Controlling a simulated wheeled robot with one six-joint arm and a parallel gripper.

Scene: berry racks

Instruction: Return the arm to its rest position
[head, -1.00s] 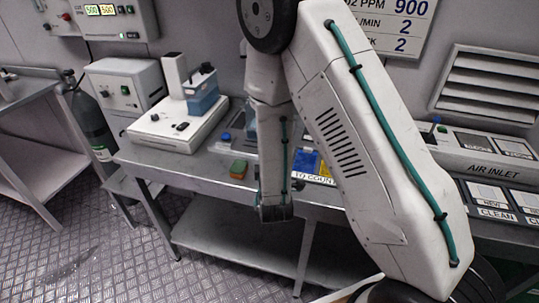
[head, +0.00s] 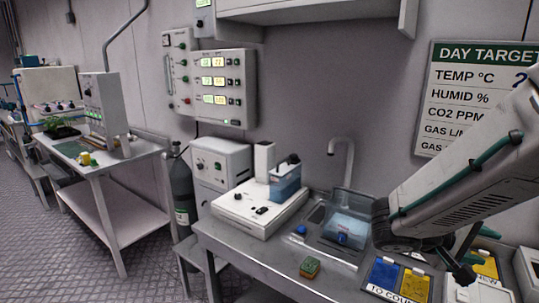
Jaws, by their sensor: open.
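My arm (head: 465,185) enters from the right edge of the head view. Its thick pale link slopes down left to a dark round joint above the bench, beside the sink. I cannot make out my gripper's fingers, and nothing held shows.
The steel bench (head: 245,245) holds a white instrument (head: 258,215), a sink with a blue-tinted container (head: 345,228), a green-orange block (head: 310,267) and blue and yellow pads (head: 383,274). A gas cylinder (head: 183,200) stands left. Floor at the left is clear.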

